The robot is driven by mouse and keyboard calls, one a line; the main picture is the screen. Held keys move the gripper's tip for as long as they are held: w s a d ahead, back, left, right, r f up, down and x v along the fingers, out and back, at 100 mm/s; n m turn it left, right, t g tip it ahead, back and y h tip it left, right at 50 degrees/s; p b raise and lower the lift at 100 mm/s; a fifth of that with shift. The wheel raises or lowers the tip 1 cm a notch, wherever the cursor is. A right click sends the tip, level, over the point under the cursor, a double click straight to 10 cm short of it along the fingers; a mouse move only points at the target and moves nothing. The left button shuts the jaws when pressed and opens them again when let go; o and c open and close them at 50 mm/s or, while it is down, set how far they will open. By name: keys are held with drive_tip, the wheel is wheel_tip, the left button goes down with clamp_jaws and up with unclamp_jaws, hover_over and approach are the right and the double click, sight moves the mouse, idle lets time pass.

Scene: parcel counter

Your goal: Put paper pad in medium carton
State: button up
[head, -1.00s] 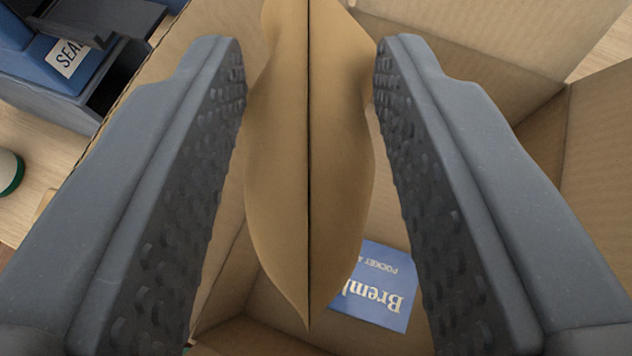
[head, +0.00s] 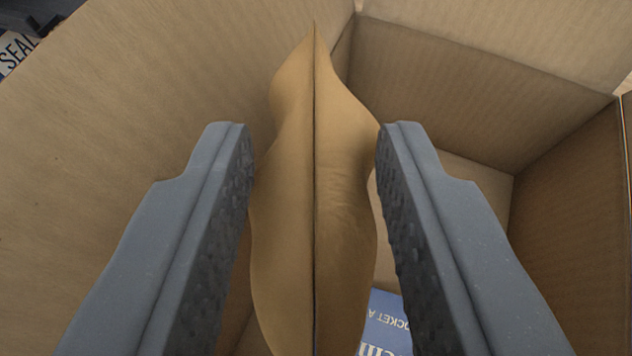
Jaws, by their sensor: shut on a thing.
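The paper pad (head: 335,215) is a brown, pillow-shaped paper piece with a dark seam down its middle. My gripper (head: 315,150) is shut on it, with one dark grey finger on each side. The pad stands on edge between the fingers, and its lower end runs out of the picture. The carton (head: 440,85) is open brown cardboard. Its walls show behind and to both sides of the pad, and the pad is over or inside its opening. I cannot tell whether the pad touches the carton floor.
A blue booklet (head: 385,325) with white lettering lies on the carton floor, partly hidden by the pad and the right finger. A dark object (head: 40,12) with a SEAL label is at the top left corner. Bare carton floor shows right of the pad.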

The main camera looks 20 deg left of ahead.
drive_tip(key=shift+f, duration=0.2)
drive_tip(key=o, duration=0.9)
drive_tip(key=shift+r, duration=0.15)
drive_tip(key=shift+s+d+r, duration=0.1)
drive_tip(key=shift+r, duration=0.05)
drive_tip(key=v, duration=1.1)
drive_tip(key=shift+s+r+p, duration=0.1)
drive_tip(key=shift+s+p, duration=0.25)
drive_tip(key=shift+p, duration=0.05)
